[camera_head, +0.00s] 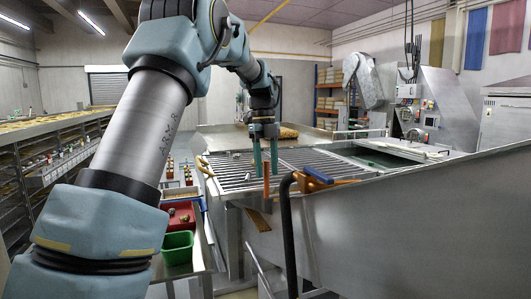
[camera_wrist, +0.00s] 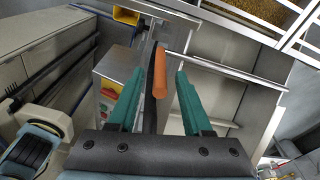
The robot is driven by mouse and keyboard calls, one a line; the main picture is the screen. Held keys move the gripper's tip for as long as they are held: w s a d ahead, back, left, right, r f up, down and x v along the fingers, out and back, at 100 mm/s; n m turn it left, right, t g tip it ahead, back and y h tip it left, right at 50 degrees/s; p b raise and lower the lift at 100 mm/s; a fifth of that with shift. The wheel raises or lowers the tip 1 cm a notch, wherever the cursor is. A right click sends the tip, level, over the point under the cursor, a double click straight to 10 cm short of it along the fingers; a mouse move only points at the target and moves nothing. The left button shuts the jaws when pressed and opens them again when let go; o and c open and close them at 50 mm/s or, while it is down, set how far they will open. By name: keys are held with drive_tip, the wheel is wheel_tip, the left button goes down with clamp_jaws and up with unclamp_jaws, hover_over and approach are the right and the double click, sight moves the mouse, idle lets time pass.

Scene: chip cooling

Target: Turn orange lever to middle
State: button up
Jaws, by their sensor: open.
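The orange lever (camera_wrist: 160,77) shows between the two green fingers of my gripper (camera_wrist: 159,72) in the wrist view, with a visible gap on each side. In the head view the orange lever (camera_head: 266,181) stands upright beside the slatted metal bed, at the tips of my gripper (camera_head: 265,172). The gripper points down and is open, and its fingers stand apart from the lever as far as I can see. The lower part of the lever is hard to make out in the head view.
Another orange handle with a blue grip (camera_head: 318,174) lies close on the right, near a dark curved pipe (camera_head: 287,225). The slatted bed (camera_head: 300,158) spreads behind. A green bin (camera_head: 178,247) and a red bin (camera_head: 180,214) stand lower left. A metal wall (camera_head: 400,230) fills the right.

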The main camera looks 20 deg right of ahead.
wheel_tip(320, 180, up, 8)
drive_tip(key=w+b, duration=0.1)
drive_tip(key=shift+a, duration=0.15)
drive_tip(key=shift+a+f, duration=0.1)
drive_tip(key=s+a+f+n+t, duration=0.1)
drive_tip(key=s+a+f+n, duration=0.1)
drive_tip(key=a+f+n, duration=0.6)
drive_tip(key=s+a+f+n+t, duration=0.1)
drive_tip(key=s+a+f+n, duration=0.2)
drive_tip(key=a+f+n, duration=0.45)
drive_tip(key=s+a+f+n+b, duration=0.1)
drive_tip(key=s+a+f+n, duration=0.4)
drive_tip(key=s+n, duration=0.2)
drive_tip(key=s+a+f+n+t+b, duration=0.1)
drive_tip(key=s+a+f+n+b, duration=0.1)
drive_tip(key=s+a+f+n, duration=0.4)
drive_tip(key=s+n, duration=0.1)
drive_tip(key=n, duration=0.2)
drive_tip(key=shift+s+f, duration=0.3)
drive_tip(key=shift+s+a, duration=0.1)
